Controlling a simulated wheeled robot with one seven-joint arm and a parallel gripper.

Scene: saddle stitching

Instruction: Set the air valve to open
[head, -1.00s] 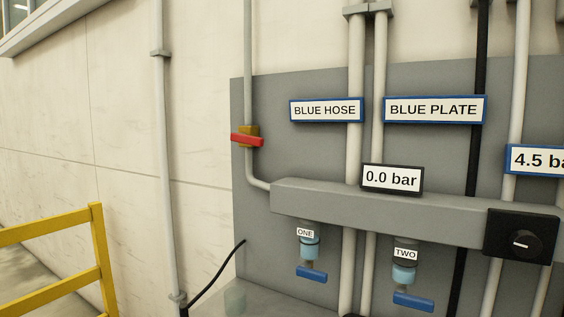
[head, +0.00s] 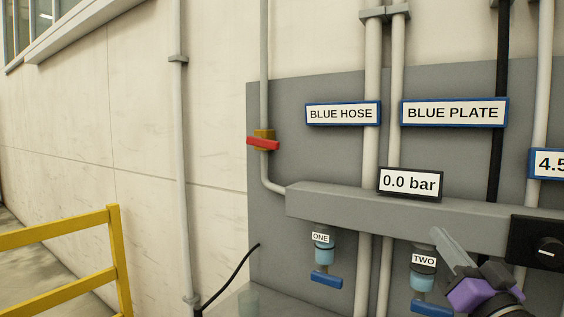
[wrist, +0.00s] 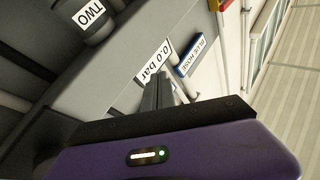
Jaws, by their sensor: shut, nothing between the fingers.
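The air valve's red handle (head: 263,143) lies roughly crosswise on a brass body (head: 265,133) on the vertical pipe at the panel's left edge. It also shows at the top edge of the wrist view as a bit of red and yellow (wrist: 222,4). The gauge sign (head: 410,183) reads 0.0 bar. My gripper (head: 440,236), purple with grey fingers, is at the lower right, in front of the manifold and right of and below the valve, touching nothing I can see. Its fingers (wrist: 158,80) are shut and empty in the wrist view.
The grey manifold (head: 340,205) runs across the panel, with blue-handled taps ONE (head: 325,281) and TWO (head: 430,309) below it. A black knob box (head: 535,243) is at right. A yellow railing (head: 70,225) stands at left. Space before the valve looks clear.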

